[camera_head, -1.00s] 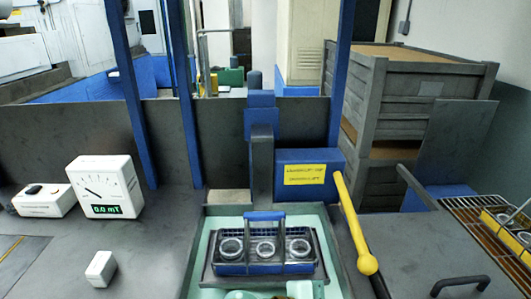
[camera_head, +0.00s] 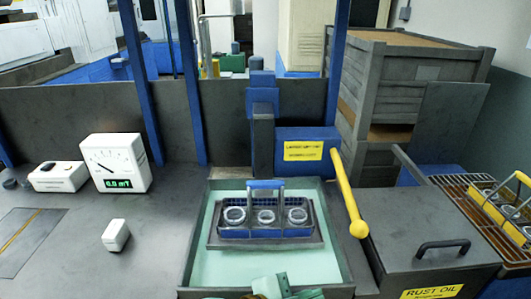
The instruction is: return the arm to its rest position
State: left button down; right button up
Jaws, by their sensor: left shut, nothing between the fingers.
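My left gripper (camera_head: 286,289) shows only in part at the bottom edge, as pale teal and dark green pieces. It is shut with nothing in it. It is over the front of the teal tray (camera_head: 203,265), in front of the blue basket (camera_head: 264,233) and apart from it. The basket stands in the tray with its blue handle upright and holds three metal rings. The rest of my left arm is cut off by the frame. My right gripper is not in view.
A yellow lever (camera_head: 348,190) stands right of the tray, beside a grey rust oil box (camera_head: 410,245). A wire rack (camera_head: 455,196) is at the far right. A white meter (camera_head: 114,163) and small white boxes sit at left. The left bench top has clear room.

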pick_arm(q)
jog(key=a+f+n+t+y, duration=0.2)
jog(key=a+f+n+y, duration=0.3)
jog(key=a, duration=0.7)
jog(key=s+a+f+n+g+y, duration=0.1)
jog(key=s+a+f+n+y, duration=0.15)
jog(key=s+a+y, duration=0.7)
jog(key=s+a+f+n+g+y, duration=0.1)
jog(key=s+a+f+n+y, duration=0.2)
jog(key=a, duration=1.3)
jog(key=s+d+f+n+g+h, duration=0.1)
jog(key=s+d+f, duration=0.1)
jog(key=f, duration=0.7)
jog(key=s+d+f+g+h, duration=0.1)
jog(key=s+f+h, duration=0.1)
jog(key=f, duration=0.7)
jog(key=s+d+f+n+g+h, duration=0.1)
jog(key=s+d+f+g, duration=0.15)
jog(key=f, duration=0.55)
jog(key=s+f+n+g, duration=0.1)
jog(key=s+f, duration=0.5)
jog(key=s, duration=0.3)
jog(key=s+a+f+n+h, duration=0.1)
jog(key=s+f+n, duration=0.1)
jog(key=s+f, duration=0.5)
jog(key=s, duration=0.3)
jog(key=shift+s+a+g, duration=0.15)
jog(key=shift+s+g, duration=0.05)
jog(key=shift+g, duration=0.15)
